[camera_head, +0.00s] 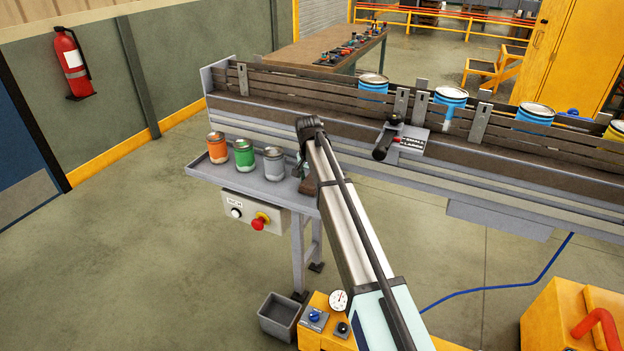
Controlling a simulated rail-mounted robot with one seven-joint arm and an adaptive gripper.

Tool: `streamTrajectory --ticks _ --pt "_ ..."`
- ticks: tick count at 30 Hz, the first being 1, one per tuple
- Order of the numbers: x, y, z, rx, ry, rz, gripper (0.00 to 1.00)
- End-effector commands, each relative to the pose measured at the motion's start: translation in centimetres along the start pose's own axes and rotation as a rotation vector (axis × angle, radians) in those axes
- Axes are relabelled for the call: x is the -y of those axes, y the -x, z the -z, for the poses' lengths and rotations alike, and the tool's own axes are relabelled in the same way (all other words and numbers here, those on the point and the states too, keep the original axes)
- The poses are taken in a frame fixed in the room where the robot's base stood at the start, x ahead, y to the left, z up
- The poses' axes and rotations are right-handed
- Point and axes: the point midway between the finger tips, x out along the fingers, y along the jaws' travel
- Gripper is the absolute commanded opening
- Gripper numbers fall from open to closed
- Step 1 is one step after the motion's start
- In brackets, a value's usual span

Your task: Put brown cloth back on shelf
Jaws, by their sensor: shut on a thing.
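A small piece of brown cloth (308,187) shows at the right end of the grey side shelf (204,170), just left of my arm. My gripper (303,172) points down there, close above the shelf, and is mostly hidden behind my own arm. It is shut on the brown cloth. The fingertips do not show clearly, and I cannot tell whether the cloth touches the shelf.
Orange (217,148), green (244,155) and grey (273,163) cans stand on the shelf, left of my gripper. A control box (248,212) hangs below the shelf.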

Motion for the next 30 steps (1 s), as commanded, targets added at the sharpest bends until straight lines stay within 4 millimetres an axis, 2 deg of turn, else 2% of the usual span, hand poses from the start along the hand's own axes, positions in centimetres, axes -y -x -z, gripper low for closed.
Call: streamTrajectory --ticks 11,12,13,14,24,30 --pt "0.0 -0.4 0.0 -0.001 0.000 0.001 0.29" --pt "0.0 -0.4 0.0 -0.001 0.000 0.001 0.77" --pt "0.0 -0.4 0.0 -0.001 0.000 0.001 0.88" --pt "0.0 -0.4 0.0 -0.001 0.000 0.001 0.92" --pt "0.0 -0.2 0.0 -0.001 0.000 0.001 0.92" --pt "0.1 1.2 0.0 -0.002 0.000 0.001 0.92"
